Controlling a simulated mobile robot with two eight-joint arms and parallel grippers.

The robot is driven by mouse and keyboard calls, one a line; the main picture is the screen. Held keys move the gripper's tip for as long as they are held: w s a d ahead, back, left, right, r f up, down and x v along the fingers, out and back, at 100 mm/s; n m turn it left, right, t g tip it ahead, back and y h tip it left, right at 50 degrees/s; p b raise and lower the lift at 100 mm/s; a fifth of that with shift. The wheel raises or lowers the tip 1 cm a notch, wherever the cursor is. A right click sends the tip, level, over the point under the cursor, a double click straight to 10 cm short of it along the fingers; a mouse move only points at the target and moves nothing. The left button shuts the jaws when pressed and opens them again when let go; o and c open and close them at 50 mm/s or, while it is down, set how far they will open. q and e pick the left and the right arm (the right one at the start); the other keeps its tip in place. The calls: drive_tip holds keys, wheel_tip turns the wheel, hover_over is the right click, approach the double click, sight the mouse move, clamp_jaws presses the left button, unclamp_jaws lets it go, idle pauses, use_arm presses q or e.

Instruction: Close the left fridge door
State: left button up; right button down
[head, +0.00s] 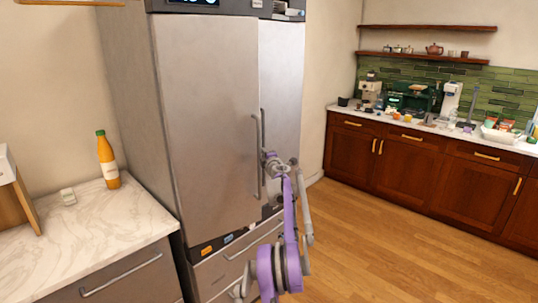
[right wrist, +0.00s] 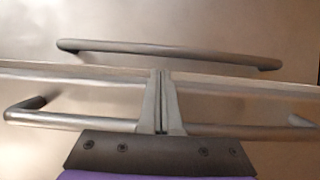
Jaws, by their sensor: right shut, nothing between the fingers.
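The left fridge door (head: 205,120) is a tall steel panel in the head view. It looks partly open, its free edge standing out in front of the right door (head: 283,85). Its bar handle (head: 256,160) is upright near that edge. My right gripper (head: 268,160) is beside this edge and handle, shut and empty. In the right wrist view my right gripper's fingers (right wrist: 161,80) are together, reaching to a thin door edge (right wrist: 220,85) between two bar handles; whether they touch it I cannot tell. My left gripper is not in view.
A marble counter (head: 110,235) with an orange bottle (head: 107,160) stands left of the fridge. Steel drawers (head: 240,262) are below the doors. The wooden floor (head: 380,240) on the right is clear, up to dark red cabinets (head: 400,155) at the back.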

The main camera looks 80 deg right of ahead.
drive_tip(key=s, duration=0.5)
drive_tip(key=n+t+y+b, duration=0.5)
drive_tip(key=t+b, duration=0.1)
drive_tip(key=t, duration=0.1)
approach(260, 174)
use_arm(q)
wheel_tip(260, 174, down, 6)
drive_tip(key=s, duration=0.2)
drive_tip(key=shift+p, duration=0.4)
use_arm(e)
drive_tip(key=x, duration=0.6)
drive_tip(key=shift+w+d, duration=0.1)
drive_tip(key=shift+d, duration=0.05)
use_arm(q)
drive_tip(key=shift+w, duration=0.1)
use_arm(e)
drive_tip(key=shift+r, duration=0.15)
